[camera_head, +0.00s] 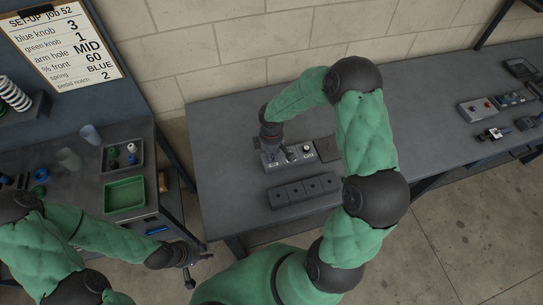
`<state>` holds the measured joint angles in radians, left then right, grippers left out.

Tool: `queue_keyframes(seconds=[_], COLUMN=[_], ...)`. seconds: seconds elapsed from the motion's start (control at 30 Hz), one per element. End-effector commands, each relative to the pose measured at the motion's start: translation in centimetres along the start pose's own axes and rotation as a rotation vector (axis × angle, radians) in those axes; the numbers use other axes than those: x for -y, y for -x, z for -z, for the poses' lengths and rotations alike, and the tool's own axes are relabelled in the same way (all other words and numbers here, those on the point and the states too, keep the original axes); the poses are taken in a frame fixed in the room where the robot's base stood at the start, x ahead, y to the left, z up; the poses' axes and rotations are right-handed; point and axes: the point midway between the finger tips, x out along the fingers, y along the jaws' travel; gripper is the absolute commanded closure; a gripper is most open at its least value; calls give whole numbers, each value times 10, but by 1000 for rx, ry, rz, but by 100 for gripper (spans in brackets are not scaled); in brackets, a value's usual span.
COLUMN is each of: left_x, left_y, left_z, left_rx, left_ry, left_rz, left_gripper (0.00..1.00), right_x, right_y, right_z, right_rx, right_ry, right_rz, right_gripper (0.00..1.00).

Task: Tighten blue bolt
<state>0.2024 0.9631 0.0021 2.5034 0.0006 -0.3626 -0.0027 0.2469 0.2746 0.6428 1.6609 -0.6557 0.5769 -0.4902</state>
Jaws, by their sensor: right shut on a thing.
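A grey chassis (290,156) with small light-coloured knobs lies on the dark workbench. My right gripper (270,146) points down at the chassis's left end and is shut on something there. The thing in its jaws is hidden by the gripper and too small to make out. I cannot pick out the blue bolt. My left gripper (189,278) hangs low in front of the side table, away from the chassis; its fingers are small and dark, and it seems to hold nothing.
A dark block with several holes (304,190) lies in front of the chassis. A green tray (125,195) and a parts tray (122,155) sit on the left table. Small devices (478,109) stand at the far right. The bench's left part is clear.

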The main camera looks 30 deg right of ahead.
Motion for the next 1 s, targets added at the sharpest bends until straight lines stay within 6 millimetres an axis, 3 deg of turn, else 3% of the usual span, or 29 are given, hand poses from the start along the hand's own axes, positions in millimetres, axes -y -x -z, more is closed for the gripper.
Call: queue_keyframes(seconds=[0.03,0.23,0.67,1.0], left_x=[4,9,11,21], left_y=[-12,-26,-30,-60], left_z=[0,0,1,2], left_rx=[1,1,0,1], left_ry=[0,0,0,0], left_rz=[0,0,0,0], left_gripper=[60,60,60,60], right_x=[-2,-1,-2,-1], right_y=[-4,-3,-2,-4], right_z=[1,1,0,1], right_rx=[-4,-3,-3,-4], right_ry=[-63,-266,-331,-702], right_rz=[-6,-3,-3,-3], right_gripper=[100,100,100,100])
